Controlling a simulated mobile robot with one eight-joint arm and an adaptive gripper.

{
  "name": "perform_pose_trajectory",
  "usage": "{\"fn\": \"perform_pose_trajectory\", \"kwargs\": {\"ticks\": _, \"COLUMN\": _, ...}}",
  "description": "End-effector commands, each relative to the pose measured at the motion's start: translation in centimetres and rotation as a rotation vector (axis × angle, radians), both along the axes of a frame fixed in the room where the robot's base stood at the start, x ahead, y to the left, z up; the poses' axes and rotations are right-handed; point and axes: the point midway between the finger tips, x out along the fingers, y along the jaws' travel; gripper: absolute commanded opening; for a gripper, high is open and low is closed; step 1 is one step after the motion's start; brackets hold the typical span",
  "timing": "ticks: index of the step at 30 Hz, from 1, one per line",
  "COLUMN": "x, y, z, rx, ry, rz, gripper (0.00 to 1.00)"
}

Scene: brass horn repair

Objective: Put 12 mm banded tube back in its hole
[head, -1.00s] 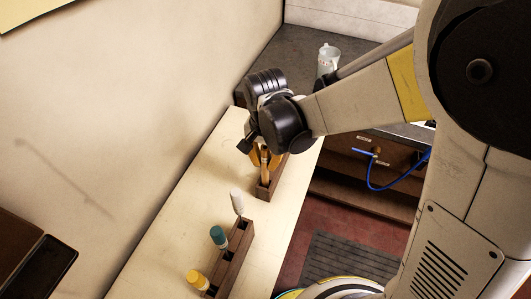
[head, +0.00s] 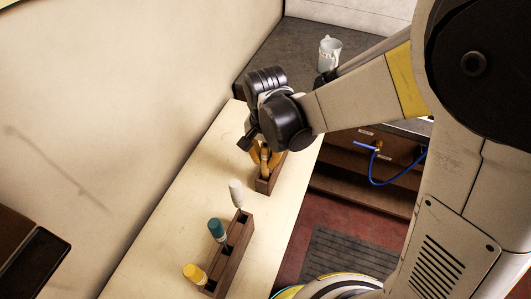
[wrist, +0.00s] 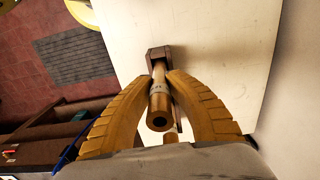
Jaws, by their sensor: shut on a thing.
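A brass tube with a pale band (wrist: 158,90) stands between my gripper's fingers in the wrist view, its open end facing the camera. My gripper (wrist: 168,82) is shut on it with two ridged, tan fingers. The tube's far end reaches toward a dark wooden block (wrist: 158,53); I cannot tell whether it is in a hole. In the head view my gripper (head: 264,165) is low over the wooden block (head: 263,186), and the fingers hide most of the tube. Another brass piece (wrist: 171,137) shows partly, close to my gripper's body.
A second wooden block (head: 231,258) holds tools with white (head: 236,192), teal (head: 216,228) and yellow (head: 195,273) handles. The pale bench (head: 178,218) is clear to the left of the blocks. A wall (head: 110,120) borders it.

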Motion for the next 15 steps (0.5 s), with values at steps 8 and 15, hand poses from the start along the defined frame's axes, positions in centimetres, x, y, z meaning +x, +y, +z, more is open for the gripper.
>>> {"fn": "perform_pose_trajectory", "kwargs": {"ticks": 8, "x": 0.0, "y": 0.0, "z": -0.8, "rx": 0.000, "ry": 0.000, "rz": 0.000, "gripper": 0.00}}
{"fn": "perform_pose_trajectory", "kwargs": {"ticks": 15, "x": 0.0, "y": 0.0, "z": -1.4, "rx": 0.000, "ry": 0.000, "rz": 0.000, "gripper": 0.00}}
